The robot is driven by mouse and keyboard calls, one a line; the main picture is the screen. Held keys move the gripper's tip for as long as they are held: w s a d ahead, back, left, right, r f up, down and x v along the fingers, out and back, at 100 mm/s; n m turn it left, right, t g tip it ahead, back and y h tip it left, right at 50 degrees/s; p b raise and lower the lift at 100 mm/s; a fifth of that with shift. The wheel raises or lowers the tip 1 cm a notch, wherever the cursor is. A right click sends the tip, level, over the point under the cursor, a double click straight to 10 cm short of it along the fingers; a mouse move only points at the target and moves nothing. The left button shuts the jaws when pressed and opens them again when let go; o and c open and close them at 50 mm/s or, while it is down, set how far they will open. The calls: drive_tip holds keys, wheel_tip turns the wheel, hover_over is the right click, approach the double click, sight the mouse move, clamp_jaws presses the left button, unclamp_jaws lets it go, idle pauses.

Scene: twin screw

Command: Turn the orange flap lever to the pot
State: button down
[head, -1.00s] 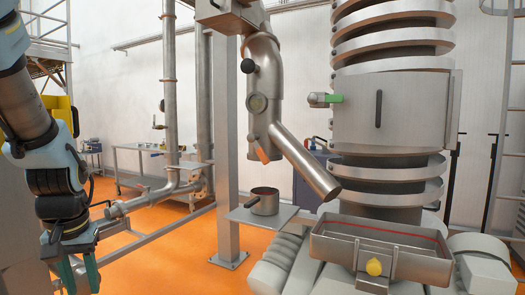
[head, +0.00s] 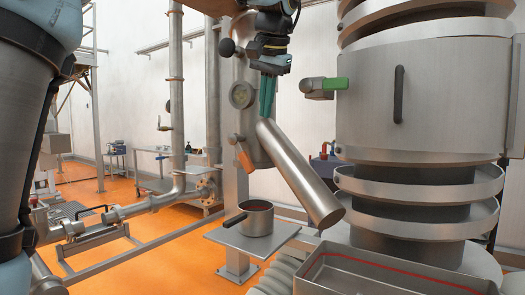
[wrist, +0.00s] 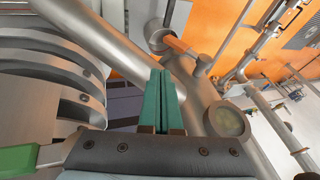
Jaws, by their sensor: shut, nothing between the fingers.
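The orange flap lever (head: 244,157) sits tilted on the lower left side of the steel pipe, beside the slanting spout (head: 300,175). It also shows in the wrist view (wrist: 179,45), beyond my fingertips. The steel pot (head: 257,218), with a dark handle, stands on a small shelf below and near the lever. The wrist view shows part of the pot (wrist: 155,37) behind the lever. My gripper (head: 266,116) points down, shut and empty, above and right of the lever in the head view. Its green fingers (wrist: 162,72) lie together, apart from the lever.
A round sight glass (head: 242,95) and a black knob (head: 227,47) are on the pipe. A steel trough (head: 375,275) lies at lower right. The shelf (head: 222,237) holds the pot.

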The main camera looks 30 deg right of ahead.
drive_tip(key=shift+d+r, duration=0.15)
drive_tip(key=p, duration=0.2)
approach(251, 162)
wheel_tip(251, 162, down, 3)
drive_tip(key=d, duration=0.2)
drive_tip(key=shift+w+a+f+p, duration=0.15)
drive_tip(key=shift+w+a+f, duration=0.2)
drive_tip(key=shift+w+f, duration=0.25)
drive_tip(key=shift+w+a+f+p, duration=0.15)
drive_tip(key=shift+w+a+f, duration=0.15)
drive_tip(key=shift+w+f, duration=0.3)
drive_tip(key=shift+w+b, duration=0.1)
drive_tip(key=shift+b, duration=0.2)
